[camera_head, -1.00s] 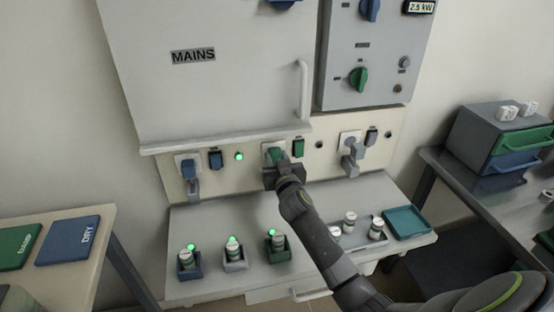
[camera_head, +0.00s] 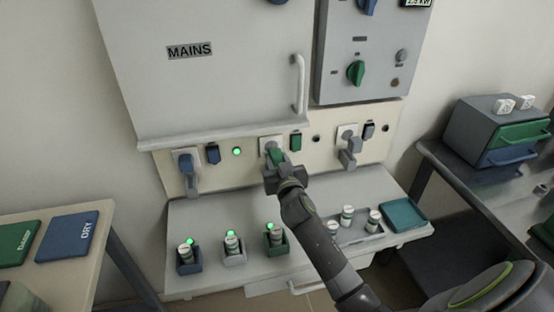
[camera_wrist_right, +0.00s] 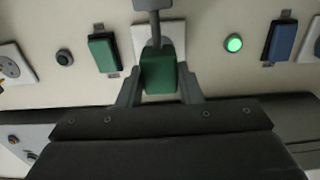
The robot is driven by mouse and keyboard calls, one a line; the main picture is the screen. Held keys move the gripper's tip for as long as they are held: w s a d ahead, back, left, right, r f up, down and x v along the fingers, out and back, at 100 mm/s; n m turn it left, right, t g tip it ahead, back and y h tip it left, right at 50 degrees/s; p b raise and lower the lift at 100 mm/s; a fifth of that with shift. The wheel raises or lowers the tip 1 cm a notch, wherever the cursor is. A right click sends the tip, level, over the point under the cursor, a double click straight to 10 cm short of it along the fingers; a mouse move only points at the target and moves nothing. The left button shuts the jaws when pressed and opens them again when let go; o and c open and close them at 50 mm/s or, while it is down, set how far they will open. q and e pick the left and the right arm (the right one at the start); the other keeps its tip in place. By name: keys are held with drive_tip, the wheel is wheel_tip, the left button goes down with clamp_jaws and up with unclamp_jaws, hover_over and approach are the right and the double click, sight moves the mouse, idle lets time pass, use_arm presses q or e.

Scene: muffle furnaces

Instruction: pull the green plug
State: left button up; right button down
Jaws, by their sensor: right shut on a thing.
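The green plug (camera_head: 279,157) is at the middle white socket plate (camera_head: 267,143) on the cream panel below the MAINS door. My right gripper (camera_head: 284,173) is shut on it. In the right wrist view, the two fingers grip the green plug body (camera_wrist_right: 159,73) from both sides, with the white plate (camera_wrist_right: 174,33) behind it. A grey cord piece (camera_wrist_right: 153,25) shows at the plug. The plug's face looks slightly off the plate, but I cannot tell whether its pins are clear of the socket. My left gripper is not in view.
A blue plug (camera_head: 187,163) and a grey plug (camera_head: 350,146) sit in sockets either side. A green switch (camera_head: 295,140) and a lit green lamp (camera_head: 236,152) are close by. Below, a shelf (camera_head: 215,205) holds small cups and a teal tray (camera_head: 404,214).

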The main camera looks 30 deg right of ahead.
drive_tip(key=c, duration=1.3)
unclamp_jaws()
drive_tip(key=shift+s+f, duration=0.1)
drive_tip(key=shift+f, duration=0.05)
drive_tip(key=o, duration=0.3)
drive_tip(key=shift+s, duration=0.1)
drive_tip(key=v, duration=1.7)
drive_tip(key=shift+s, duration=0.2)
